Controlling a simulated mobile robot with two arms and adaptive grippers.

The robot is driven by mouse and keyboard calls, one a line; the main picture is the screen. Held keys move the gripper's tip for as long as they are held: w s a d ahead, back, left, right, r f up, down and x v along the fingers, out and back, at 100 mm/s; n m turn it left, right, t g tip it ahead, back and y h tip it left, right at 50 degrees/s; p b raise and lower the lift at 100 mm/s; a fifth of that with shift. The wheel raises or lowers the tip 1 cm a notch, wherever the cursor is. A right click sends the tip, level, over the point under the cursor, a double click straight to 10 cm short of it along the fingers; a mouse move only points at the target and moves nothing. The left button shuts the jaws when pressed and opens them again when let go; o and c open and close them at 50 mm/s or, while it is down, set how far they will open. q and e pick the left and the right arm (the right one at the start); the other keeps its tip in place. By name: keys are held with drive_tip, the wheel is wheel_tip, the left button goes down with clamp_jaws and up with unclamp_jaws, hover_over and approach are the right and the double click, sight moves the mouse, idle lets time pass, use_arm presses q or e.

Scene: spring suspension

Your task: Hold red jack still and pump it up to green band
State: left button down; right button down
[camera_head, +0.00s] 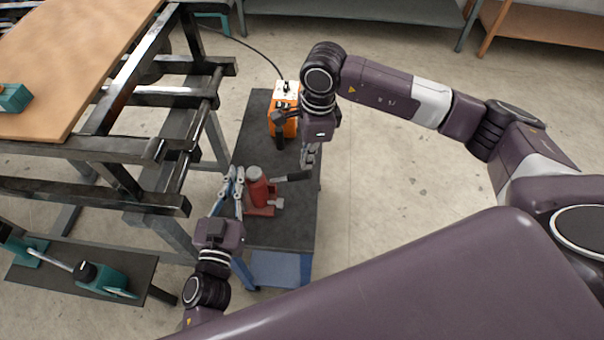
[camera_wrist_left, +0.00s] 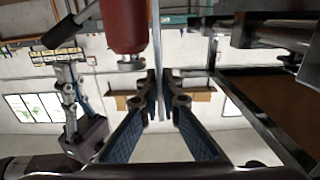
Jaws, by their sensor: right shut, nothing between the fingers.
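The red jack (camera_head: 257,187) stands upright on the dark bench top. Its body also shows in the left wrist view (camera_wrist_left: 125,24). A lever with a black grip (camera_head: 294,177) points right from it in the head view; the grip is at upper left in the left wrist view (camera_wrist_left: 62,32). My left gripper (camera_head: 234,180) is just left of the jack, its fingers close together. I cannot tell whether they are open or shut, or touch the thin plate between them. My right gripper (camera_head: 309,160) is shut and empty above the lever grip. The green band is not discernible.
An orange box (camera_head: 281,122) with a cable stands behind the jack. A dark metal frame (camera_head: 175,150) with a wooden top (camera_head: 80,50) closes in the left. A teal tool (camera_head: 105,279) lies on a low shelf. The floor to the right is clear.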

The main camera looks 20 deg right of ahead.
sight(307, 171)
drive_tip(key=shift+a+f, duration=0.2)
drive_tip(key=shift+f, duration=1.45)
drive_tip(key=shift+f, duration=2.2)
drive_tip(key=shift+s+d+r, duration=0.2)
drive_tip(key=shift+d+r, duration=0.05)
drive_tip(key=shift+d, duration=0.55)
drive_tip(key=shift+s+d+r, duration=0.15)
drive_tip(key=shift+d+r, duration=0.05)
drive_tip(key=shift+d, duration=0.6)
